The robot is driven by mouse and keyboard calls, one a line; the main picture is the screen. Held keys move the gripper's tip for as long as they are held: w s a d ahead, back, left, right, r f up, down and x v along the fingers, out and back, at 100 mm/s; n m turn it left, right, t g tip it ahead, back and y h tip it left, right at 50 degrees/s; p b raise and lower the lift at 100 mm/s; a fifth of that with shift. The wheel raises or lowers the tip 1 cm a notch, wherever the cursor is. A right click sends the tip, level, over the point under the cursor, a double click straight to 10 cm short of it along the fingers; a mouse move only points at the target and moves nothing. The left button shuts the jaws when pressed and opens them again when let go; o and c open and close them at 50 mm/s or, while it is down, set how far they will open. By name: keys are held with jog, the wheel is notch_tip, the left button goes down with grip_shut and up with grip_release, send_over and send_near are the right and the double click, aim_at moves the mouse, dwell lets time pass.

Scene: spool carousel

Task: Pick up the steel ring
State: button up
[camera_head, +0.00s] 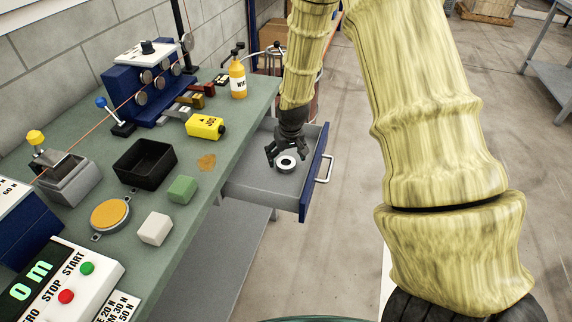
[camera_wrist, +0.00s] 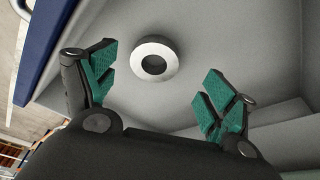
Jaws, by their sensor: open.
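The steel ring (camera_head: 286,164) lies flat in the open drawer (camera_head: 258,182) under the bench. In the wrist view the ring (camera_wrist: 169,66) is a bright silver disc with a dark centre hole, on the grey drawer floor (camera_wrist: 235,50). My gripper (camera_head: 283,162) is above the drawer, pointing down, close to the ring. In the wrist view my gripper (camera_wrist: 158,80) has its green-padded fingers spread wide, with nothing between them. The ring shows beyond the fingertips, roughly between them and toward the left one. I cannot tell the exact height over it.
The drawer's blue front (camera_head: 314,178) with its handle (camera_head: 324,169) stands out from the bench (camera_head: 215,152). The floor to the right is clear.

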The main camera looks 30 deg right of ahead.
aim_at(286, 165)
jog(key=x, duration=0.3)
jog(key=shift+w+d+f+p, duration=0.3)
jog(key=shift+d+p, duration=0.05)
jog(key=shift+d, duration=0.1)
jog(key=shift+w+f, duration=0.1)
jog(key=shift+f, duration=0.4)
jog(key=c, duration=1.2)
